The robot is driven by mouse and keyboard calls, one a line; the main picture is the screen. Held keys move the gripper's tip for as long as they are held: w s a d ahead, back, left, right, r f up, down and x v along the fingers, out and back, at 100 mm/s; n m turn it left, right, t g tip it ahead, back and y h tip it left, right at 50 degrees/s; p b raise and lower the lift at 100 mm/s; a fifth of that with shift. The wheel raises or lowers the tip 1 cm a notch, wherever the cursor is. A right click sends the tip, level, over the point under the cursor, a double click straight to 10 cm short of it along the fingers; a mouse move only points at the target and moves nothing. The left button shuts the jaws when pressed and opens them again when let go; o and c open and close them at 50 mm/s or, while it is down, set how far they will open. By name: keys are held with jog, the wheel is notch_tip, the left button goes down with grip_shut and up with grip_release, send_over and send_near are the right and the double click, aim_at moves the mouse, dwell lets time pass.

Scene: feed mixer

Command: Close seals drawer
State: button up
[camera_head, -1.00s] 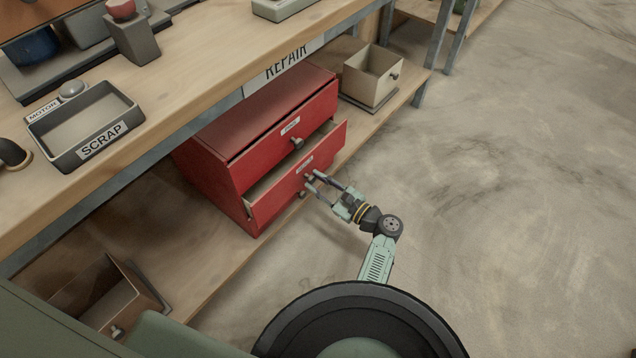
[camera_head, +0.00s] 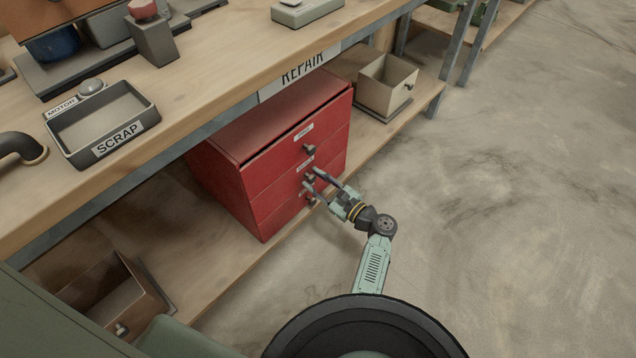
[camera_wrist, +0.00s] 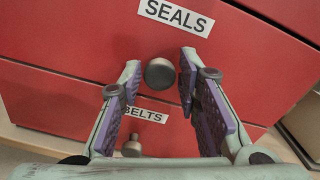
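The seals drawer (camera_head: 305,178) is the middle front of the red cabinet and sits flush with the fronts above and below it. Its SEALS label (camera_wrist: 177,15) and its dark round knob (camera_wrist: 159,73) show in the wrist view. My gripper (camera_head: 325,183) is in front of this drawer. In the wrist view its two fingers (camera_wrist: 158,95) are spread apart, one on each side of the knob, with a gap to it. Whether the fingertips touch the drawer front I cannot tell.
Below is the belts drawer, with its BELTS label (camera_wrist: 146,114) and knob, also shut. The cabinet stands on a low wooden shelf (camera_head: 215,262) under the workbench (camera_head: 210,85). An open box (camera_head: 386,84) stands right of it, another box (camera_head: 112,295) at left. The floor at right is clear.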

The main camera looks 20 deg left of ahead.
jog(key=shift+o, duration=1.2)
jog(key=shift+d, duration=0.1)
jog(key=v, duration=1.2)
